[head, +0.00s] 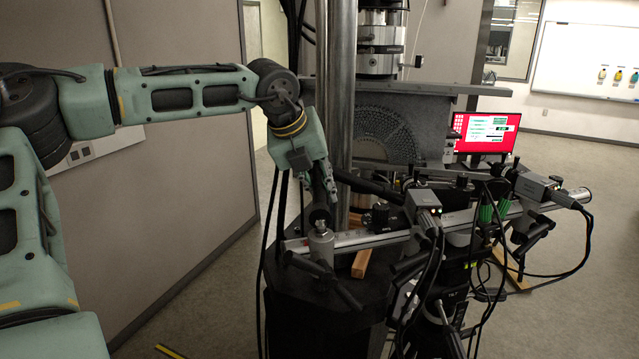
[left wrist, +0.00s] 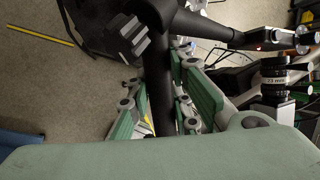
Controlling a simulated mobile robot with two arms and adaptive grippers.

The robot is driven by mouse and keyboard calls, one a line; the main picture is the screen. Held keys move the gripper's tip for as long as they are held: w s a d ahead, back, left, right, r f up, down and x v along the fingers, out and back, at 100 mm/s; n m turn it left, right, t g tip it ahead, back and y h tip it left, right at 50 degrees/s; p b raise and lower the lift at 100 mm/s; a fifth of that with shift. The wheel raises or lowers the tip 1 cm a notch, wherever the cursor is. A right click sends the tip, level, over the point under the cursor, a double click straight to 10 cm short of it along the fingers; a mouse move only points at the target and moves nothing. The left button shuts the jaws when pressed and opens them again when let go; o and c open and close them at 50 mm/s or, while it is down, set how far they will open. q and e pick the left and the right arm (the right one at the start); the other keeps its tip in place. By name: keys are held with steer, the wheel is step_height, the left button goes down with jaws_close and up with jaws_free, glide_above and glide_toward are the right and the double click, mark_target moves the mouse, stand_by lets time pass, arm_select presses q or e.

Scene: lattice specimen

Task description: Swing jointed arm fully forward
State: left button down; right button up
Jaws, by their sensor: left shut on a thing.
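The jointed arm is a dark, round black tube. In the left wrist view the jointed arm (left wrist: 157,75) runs lengthwise between my green-padded fingers, and a second black link bends off to the right at its top. In the head view a black link of the jointed arm (head: 365,184) leaves my fingers toward the right, above the silver rail. My left gripper (head: 323,192) points downward and is shut on the tube; it also shows in the left wrist view (left wrist: 160,98). The fingers hide part of the tube. My right gripper is in neither view.
A silver rail (head: 375,238) carries cameras (head: 425,203) with hanging cables. A steel column (head: 342,90) stands behind my gripper. A red-screened monitor (head: 485,134) is at the back right. A grey partition (head: 180,185) stands left; open floor lies at far right.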

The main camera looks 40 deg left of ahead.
arm_select(q)
steer(key=shift+s+a+f+b, duration=0.1)
steer(key=shift+b, duration=0.25)
steer(key=s+a+n+y+b, duration=0.1)
steer(key=n+b, duration=0.1)
steer(key=b, duration=0.1)
steer(key=shift+s+a+b, duration=0.3)
steer(key=shift+s+a, duration=0.05)
steer(key=shift+a, duration=0.05)
steer(key=c, duration=1.5)
jaws_free()
steer(key=shift+r, duration=0.2)
